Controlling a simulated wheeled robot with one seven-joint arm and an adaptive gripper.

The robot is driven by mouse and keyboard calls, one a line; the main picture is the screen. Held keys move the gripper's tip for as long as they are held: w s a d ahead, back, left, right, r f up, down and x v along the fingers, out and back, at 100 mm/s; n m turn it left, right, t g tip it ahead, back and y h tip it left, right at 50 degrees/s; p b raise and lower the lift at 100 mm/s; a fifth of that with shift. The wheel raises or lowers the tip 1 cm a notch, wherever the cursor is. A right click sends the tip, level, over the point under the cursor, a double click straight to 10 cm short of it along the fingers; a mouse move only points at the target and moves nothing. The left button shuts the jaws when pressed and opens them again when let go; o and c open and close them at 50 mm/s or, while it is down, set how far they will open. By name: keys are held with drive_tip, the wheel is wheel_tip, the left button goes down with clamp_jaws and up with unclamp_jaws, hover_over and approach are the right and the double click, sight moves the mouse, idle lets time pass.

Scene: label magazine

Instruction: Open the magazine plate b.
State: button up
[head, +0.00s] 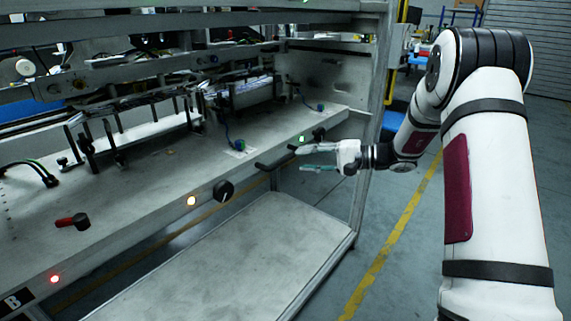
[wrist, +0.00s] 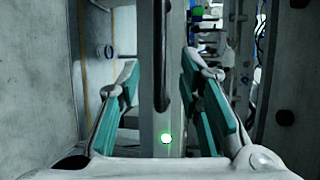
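A black bar handle (head: 272,162) sits on the front edge of the long grey machine panel (head: 150,200). My gripper (head: 305,159) is at the right end of this edge, close to the handle, with its fingers pointing left. In the wrist view my gripper (wrist: 160,85) is open, with teal pads on both fingers. The dark handle (wrist: 161,60) and the pale front bar (wrist: 149,110) appear between the fingers, with no visible contact. A black "B" label (head: 18,299) is at the lower left of the panel. I cannot tell which part is plate b.
A green light (head: 302,138) and a black knob (head: 318,133) are beside the gripper. An upright frame post (head: 381,70) stands behind the gripper. A lower shelf (head: 230,260) is bare.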

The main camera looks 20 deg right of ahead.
sight(288, 160)
drive_tip(key=b+x, duration=0.1)
drive_tip(key=x, duration=0.5)
drive_tip(key=shift+w+a, duration=0.15)
drive_tip(key=shift+a, duration=0.15)
clamp_jaws()
